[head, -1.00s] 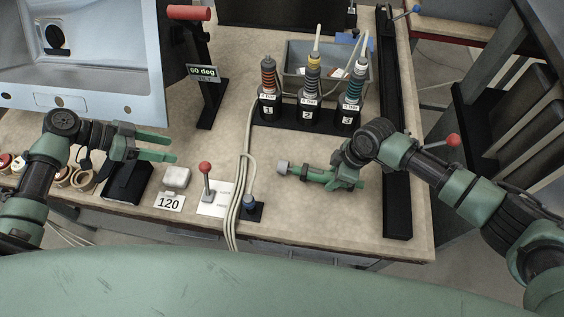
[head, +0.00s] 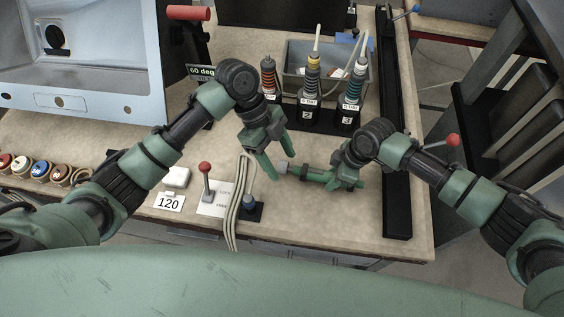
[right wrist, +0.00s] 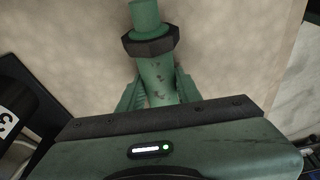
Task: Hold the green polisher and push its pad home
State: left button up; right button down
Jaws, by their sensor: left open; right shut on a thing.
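The green polisher (head: 312,174) lies level over the bench in the head view, its dark collar near the middle. My right gripper (head: 334,181) is shut on its body; the right wrist view shows the polisher (right wrist: 153,68) between the right gripper's fingers (right wrist: 158,92). The pad (head: 284,168) is a light grey piece at the polisher's left end. My left gripper (head: 282,168) is open, its two green fingers pointing down on either side of the pad. I cannot tell whether they touch it. The pad is out of the right wrist view.
Three numbered stands with ringed tools (head: 310,90) and a grey bin (head: 296,56) stand behind. A black rail (head: 396,170) runs along the right.

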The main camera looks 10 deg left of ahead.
aim_at(281, 163)
pick_arm(q)
jog(key=w+a+f+n+t+y, duration=0.2)
jog(key=w+f+n, duration=0.1)
jog(key=w, duration=0.3)
jog(key=shift+s+a+x, duration=0.1)
jog(key=shift+a+x, duration=0.05)
jog(key=shift+x, duration=2.4)
jog(key=shift+s+a+x, duration=0.1)
jog(key=shift+x, duration=2.5)
jog(key=c, duration=1.2)
